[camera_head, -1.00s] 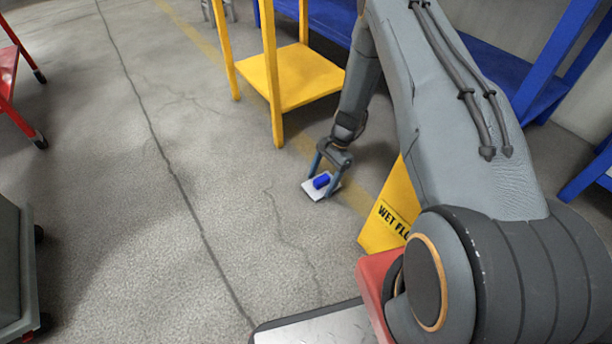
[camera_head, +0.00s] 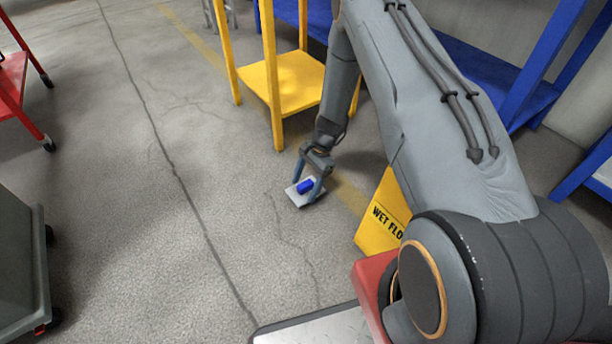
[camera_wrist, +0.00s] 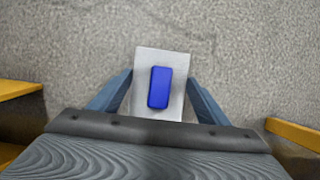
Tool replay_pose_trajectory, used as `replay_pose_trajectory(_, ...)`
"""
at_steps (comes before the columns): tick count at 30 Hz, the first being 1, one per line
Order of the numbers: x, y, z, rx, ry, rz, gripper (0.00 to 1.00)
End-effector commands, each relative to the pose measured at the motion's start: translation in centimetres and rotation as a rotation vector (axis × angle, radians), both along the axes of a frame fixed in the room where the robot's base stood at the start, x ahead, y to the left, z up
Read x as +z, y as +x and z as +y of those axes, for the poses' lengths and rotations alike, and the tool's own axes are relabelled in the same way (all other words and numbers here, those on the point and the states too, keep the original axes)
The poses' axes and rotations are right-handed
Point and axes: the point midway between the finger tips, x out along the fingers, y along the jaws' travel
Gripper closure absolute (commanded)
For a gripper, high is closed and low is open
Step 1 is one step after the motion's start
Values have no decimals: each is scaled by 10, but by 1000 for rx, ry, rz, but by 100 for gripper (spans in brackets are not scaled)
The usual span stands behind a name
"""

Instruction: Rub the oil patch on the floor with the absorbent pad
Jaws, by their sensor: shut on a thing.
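The absorbent pad (camera_head: 297,198) is a pale flat sheet with a blue block-shaped grip (camera_head: 306,187) on top. My gripper (camera_head: 309,184) is shut on the blue grip, with a finger on either side, and the pad is at or just above the floor; I cannot tell which. In the wrist view the pad (camera_wrist: 147,62) lies flat under the blue grip (camera_wrist: 159,87), between my gripper's fingers (camera_wrist: 158,92). I see no distinct oil patch in either view; the pad or my gripper may hide it.
A yellow wet floor sign (camera_head: 382,215) stands right of the pad. A yellow stand (camera_head: 297,82) is behind it, with blue racks (camera_head: 480,75) at the back right. A red cart (camera_head: 14,85) and a grey cart (camera_head: 20,265) are at the left. The floor between is clear.

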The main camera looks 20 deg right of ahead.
Motion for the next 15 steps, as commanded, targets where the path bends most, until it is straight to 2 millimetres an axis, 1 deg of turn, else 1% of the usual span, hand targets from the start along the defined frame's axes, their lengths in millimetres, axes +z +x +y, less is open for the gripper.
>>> replay_pose_trajectory(1,8,0,0,1,-1,-2,51)
replay_pose_trajectory(12,41,1,0,2,0,-2,51)
replay_pose_trajectory(15,47,1,0,1,0,-2,51)
